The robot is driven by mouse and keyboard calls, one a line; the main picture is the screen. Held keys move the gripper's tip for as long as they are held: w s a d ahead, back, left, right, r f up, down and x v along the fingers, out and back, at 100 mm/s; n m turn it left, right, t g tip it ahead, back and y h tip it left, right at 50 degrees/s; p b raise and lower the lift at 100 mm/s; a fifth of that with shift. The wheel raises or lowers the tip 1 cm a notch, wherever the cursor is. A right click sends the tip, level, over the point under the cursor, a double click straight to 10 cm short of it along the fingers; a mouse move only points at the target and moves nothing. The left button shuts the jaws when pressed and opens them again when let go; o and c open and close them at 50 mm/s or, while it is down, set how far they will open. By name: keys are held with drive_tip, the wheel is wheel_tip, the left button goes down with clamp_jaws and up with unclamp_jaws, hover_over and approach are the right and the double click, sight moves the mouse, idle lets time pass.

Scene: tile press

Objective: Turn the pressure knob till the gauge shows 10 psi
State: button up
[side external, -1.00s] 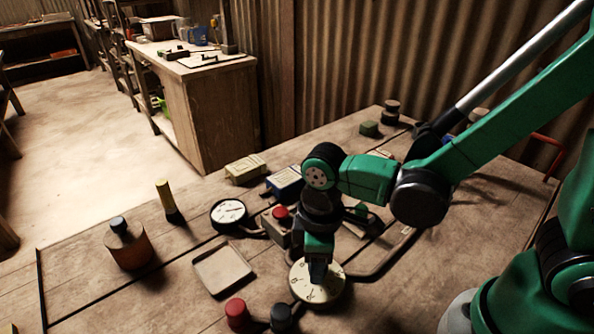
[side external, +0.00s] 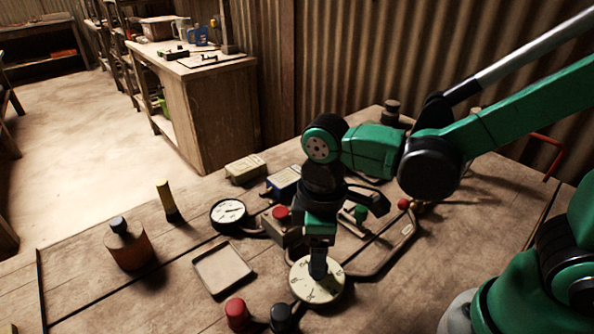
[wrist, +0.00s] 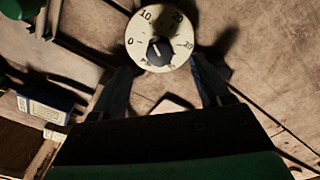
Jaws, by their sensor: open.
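The pressure knob is a dark knob (wrist: 160,52) on a cream round dial (side external: 304,290) at the front of the bench. In the wrist view the dial (wrist: 136,56) shows numbers including 0, 10, 20 and 30. The knob's pale mark points up and slightly left, roughly toward the 10. The gauge (side external: 228,213) is a white face in a black round case, left of the knob; its reading is too small to tell. My gripper (wrist: 162,66) is open, its two fingers apart on either side of the knob's lower part of the view. Contact cannot be told.
A red-topped box (side external: 281,225) stands close behind the knob. A shallow square tray (side external: 222,268) lies to the left. A red cylinder (side external: 237,314) and a dark one (side external: 281,317) stand at the front. An orange-brown pot (side external: 129,250) stands further left.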

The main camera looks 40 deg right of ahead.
drive_tip(key=shift+r, duration=1.1)
drive_tip(key=w+d+r+m+t, duration=0.2)
drive_tip(key=d+r+m+t, duration=0.2)
drive_tip(key=d+m+t, duration=0.3)
drive_tip(key=d+m, duration=0.2)
drive_tip(key=d, duration=0.1)
drive_tip(key=shift+r, duration=0.4)
idle(1.3)
